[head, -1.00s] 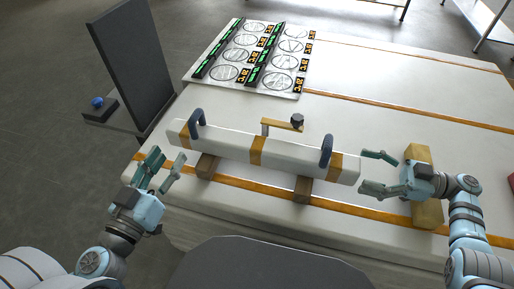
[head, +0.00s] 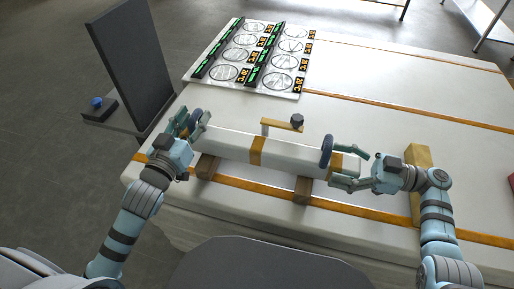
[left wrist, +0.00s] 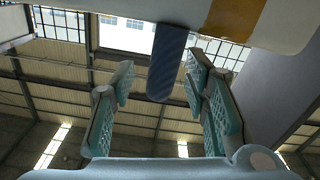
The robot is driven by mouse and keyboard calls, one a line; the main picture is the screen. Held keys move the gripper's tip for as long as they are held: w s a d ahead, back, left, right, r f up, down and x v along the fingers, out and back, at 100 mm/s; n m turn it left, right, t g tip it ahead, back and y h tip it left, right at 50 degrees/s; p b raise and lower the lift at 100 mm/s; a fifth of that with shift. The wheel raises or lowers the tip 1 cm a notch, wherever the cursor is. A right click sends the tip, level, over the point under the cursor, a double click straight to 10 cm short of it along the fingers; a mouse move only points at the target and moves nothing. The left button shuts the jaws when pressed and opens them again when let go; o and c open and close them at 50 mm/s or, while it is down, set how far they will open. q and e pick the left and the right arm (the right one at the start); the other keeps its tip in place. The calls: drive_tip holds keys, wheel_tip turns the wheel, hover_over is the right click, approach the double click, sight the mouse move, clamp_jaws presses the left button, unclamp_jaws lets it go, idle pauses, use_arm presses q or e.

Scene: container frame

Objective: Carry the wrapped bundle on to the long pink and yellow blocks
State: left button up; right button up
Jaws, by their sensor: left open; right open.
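The wrapped bundle (head: 225,145) is a long white bar with orange bands and two dark blue handles. It lies on two brown wooden blocks (head: 303,190) on the table. My left gripper (head: 190,121) is open at its left handle; in the left wrist view the handle (left wrist: 167,65) stands between the spread fingers. My right gripper (head: 335,162) is open around the bundle's right end, near the right handle (head: 326,151). Whether its fingers touch is unclear. A long yellow block (head: 420,155) lies at the right, partly hidden by my right arm. A pink block (head: 511,182) shows only at the right edge.
A panel with round dials (head: 290,62) lies at the back left of the table (head: 400,100). A small bracket with a black knob (head: 297,121) stands behind the bundle. A dark upright board (head: 130,60) stands beyond the left edge. The table's back right is clear.

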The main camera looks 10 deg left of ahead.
use_arm(q)
drive_tip(key=c, duration=0.9)
use_arm(e)
drive_tip(key=c, duration=0.9)
use_arm(q)
clamp_jaws()
use_arm(e)
clamp_jaws()
use_arm(q)
drive_tip(key=shift+r, duration=0.2)
use_arm(e)
drive_tip(key=shift+w+r, duration=0.1)
drive_tip(key=shift+r, duration=0.05)
